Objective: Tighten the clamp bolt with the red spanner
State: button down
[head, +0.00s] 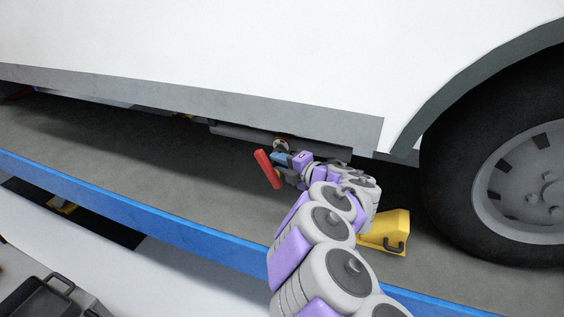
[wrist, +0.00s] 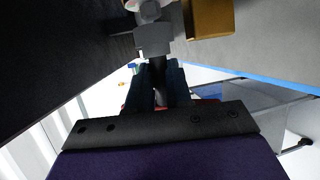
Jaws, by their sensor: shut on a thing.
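The red spanner (head: 268,169) shows in the head view under the vehicle's lower edge, slanting down to the right. My gripper (head: 281,160) is shut on it, with its blue fingers just right of the red part. A grey block with a round part (wrist: 152,38) lies just beyond the fingertips. A small round fitting (head: 281,144) sits above the spanner in the head view. I cannot make out the clamp bolt or whether the spanner touches it.
The white vehicle body (head: 250,60) hangs low over my arm. A yellow wheel chock (head: 385,234) stands right of my arm, by the tyre (head: 455,150). A blue edge (head: 150,215) borders the grey platform. The platform to the left is clear.

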jog(key=shift+w+a+f, duration=0.1)
jog(key=shift+w+a, duration=0.2)
jog(key=shift+a, duration=0.3)
dwell(0.4)
jog(key=shift+w+a, duration=0.1)
jog(key=shift+a, duration=0.1)
dwell(0.5)
jog(key=shift+d, duration=0.15)
jog(key=shift+w+d+p, duration=0.2)
jog(key=shift+w+p, duration=0.2)
jog(key=shift+w, duration=0.25)
jog(key=shift+s+a+f, duration=0.1)
jog(key=shift+s, duration=0.05)
dwell(0.3)
jog(key=shift+s, duration=0.15)
jog(key=shift+s+a+b, duration=0.15)
jog(key=shift+s+b, duration=0.15)
jog(key=shift+b, duration=0.05)
